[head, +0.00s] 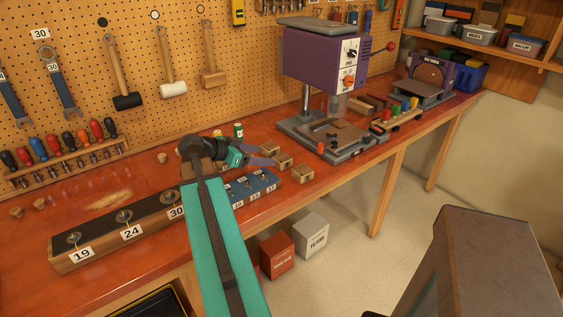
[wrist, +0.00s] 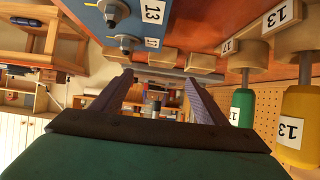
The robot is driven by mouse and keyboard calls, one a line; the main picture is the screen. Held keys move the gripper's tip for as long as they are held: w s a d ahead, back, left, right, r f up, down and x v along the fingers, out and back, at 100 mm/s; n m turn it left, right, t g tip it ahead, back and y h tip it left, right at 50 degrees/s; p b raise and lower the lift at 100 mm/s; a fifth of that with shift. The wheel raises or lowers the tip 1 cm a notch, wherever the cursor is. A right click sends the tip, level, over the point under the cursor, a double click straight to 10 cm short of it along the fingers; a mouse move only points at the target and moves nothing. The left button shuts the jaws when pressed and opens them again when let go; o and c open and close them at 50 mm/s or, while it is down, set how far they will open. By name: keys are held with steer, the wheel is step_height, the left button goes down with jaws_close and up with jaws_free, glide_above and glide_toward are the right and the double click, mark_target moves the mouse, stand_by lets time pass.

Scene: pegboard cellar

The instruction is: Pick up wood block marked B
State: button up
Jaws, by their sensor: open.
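Several small wood blocks stand on the red bench top in the head view: one near the fingertips (head: 269,148), a middle one (head: 284,161) and one nearest the front edge (head: 302,173). No letter is legible on them, so I cannot tell which is B. In the wrist view, wood blocks show beyond the fingers at left (wrist: 116,54), middle (wrist: 162,56) and right (wrist: 201,63). My gripper (head: 272,154) is open and empty, low over the bench beside the blocks. Its two fingers also show spread in the wrist view (wrist: 157,78).
A blue rack (head: 262,186) with numbered pegs lies below my gripper. Green (wrist: 242,106) and yellow (wrist: 300,122) cylinders stand close beside it.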

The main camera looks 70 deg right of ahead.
mark_target(281, 157)
steer(key=shift+p+x, duration=0.35)
steer(key=shift+x, duration=1.8)
steer(key=shift+d, duration=0.15)
steer(key=shift+p+x, duration=0.8)
steer(key=shift+x, duration=0.5)
steer(key=shift+p+x, duration=0.35)
steer(key=shift+x, duration=0.85)
steer(key=shift+w+f, duration=0.15)
steer(key=shift+f, duration=0.05)
steer(key=c, duration=1.2)
steer(key=shift+o, duration=0.2)
steer(key=shift+r, duration=0.2)
